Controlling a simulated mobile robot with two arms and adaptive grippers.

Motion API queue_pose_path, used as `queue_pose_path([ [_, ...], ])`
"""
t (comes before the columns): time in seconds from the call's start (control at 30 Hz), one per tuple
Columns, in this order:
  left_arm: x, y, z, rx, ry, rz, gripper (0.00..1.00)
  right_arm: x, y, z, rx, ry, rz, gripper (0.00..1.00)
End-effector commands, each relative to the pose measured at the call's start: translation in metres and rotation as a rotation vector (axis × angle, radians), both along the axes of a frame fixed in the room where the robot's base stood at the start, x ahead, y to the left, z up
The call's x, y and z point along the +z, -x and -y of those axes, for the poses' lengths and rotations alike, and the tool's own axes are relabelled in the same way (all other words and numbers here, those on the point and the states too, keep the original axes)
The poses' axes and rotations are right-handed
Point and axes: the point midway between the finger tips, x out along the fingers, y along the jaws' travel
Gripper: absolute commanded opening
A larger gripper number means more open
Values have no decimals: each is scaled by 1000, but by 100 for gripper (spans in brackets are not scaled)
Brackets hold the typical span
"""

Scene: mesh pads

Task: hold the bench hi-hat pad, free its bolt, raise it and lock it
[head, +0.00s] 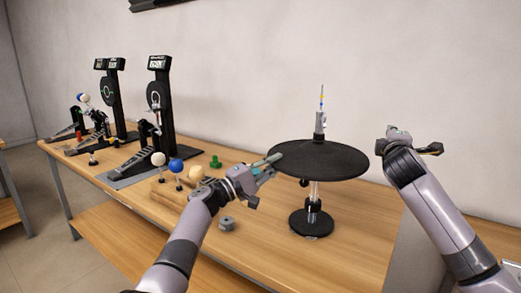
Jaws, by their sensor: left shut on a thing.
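The black round hi-hat pad (318,165) is on a stand on the wooden bench, a little tilted. A thin rod (321,98) with yellow and blue marks rises above its middle. A grey clutch piece (320,124) sits around the rod just above the pad; its bolt is too small to make out clearly. The stand's round black base (311,224) rests on the bench. My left gripper (272,160) is shut on the pad's left rim. My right gripper (407,143) is raised to the right of the pad, apart from it; its fingers do not show clearly.
Two black pedal stands (160,100) and (113,100) stand on the bench at the left. Beaters with white (158,159) and blue (176,165) balls, a green knob (215,162) and a grey part (227,223) lie nearer. The wall is behind.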

Motion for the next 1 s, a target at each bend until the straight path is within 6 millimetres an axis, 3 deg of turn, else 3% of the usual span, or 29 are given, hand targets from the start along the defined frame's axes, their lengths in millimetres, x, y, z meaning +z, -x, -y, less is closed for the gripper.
queue_pose_path([
  [0.03,-2,0,0,0,-2,-2,0,10,3,-25,55,13,8,22],
  [0.2,-2,0,0,0,-2,-2,0,28,18,-99,228,55,9,22],
  [0.4,-2,0,0,0,-2,-2,0,35,36,-156,365,93,2,22],
  [0.5,-2,0,0,0,-2,-2,0,35,41,-170,399,103,-3,22],
  [0.67,-2,0,0,0,-2,-2,0,35,43,-176,415,47,4,22],
  [1.0,-2,0,0,0,-2,-2,0,34,40,-177,404,-488,75,22],
])
